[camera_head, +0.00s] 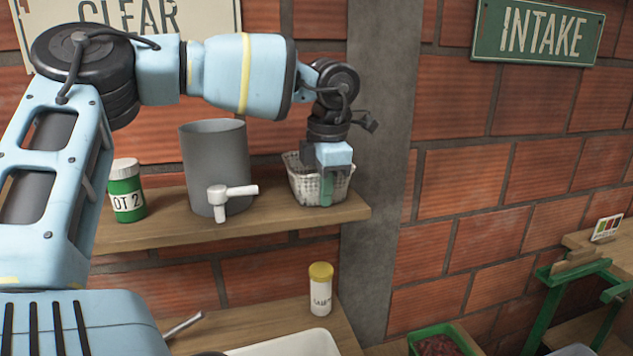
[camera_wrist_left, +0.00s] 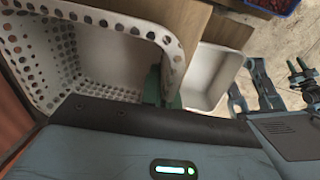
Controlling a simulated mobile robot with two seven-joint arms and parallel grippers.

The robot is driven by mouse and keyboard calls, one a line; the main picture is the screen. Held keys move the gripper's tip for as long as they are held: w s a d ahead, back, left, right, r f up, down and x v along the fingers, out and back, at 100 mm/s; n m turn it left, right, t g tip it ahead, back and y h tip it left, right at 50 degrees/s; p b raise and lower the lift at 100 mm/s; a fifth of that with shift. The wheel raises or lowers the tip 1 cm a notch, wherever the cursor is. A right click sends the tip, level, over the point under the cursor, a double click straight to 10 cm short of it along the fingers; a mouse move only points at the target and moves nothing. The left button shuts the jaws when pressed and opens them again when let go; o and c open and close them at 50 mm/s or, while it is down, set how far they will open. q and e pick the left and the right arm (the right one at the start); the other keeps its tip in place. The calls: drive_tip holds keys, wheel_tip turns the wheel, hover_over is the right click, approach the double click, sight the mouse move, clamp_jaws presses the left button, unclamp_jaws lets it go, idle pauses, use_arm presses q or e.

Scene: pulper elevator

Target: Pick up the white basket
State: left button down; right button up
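The white basket (camera_head: 300,185), with a perforated wall, stands upright on the wooden shelf, at the right end. My left gripper (camera_head: 325,185) reaches down over its right front side, with a green finger against the outside of the wall. In the left wrist view the basket (camera_wrist_left: 120,45) fills the upper left. Green fingertips (camera_wrist_left: 166,92) show close on both sides of its wall, with no clear gap, so the gripper looks shut on that wall. The basket looks empty.
On the shelf (camera_head: 265,222) left of the basket stand a grey container (camera_head: 215,150) with a white tap and a green jar (camera_head: 126,190). A concrete pillar (camera_head: 385,130) rises close to the right. Below are a yellow-capped bottle (camera_head: 320,295) and a white tray (camera_head: 290,343).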

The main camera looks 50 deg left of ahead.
use_arm(q)
drive_tip(key=shift+r, duration=0.15)
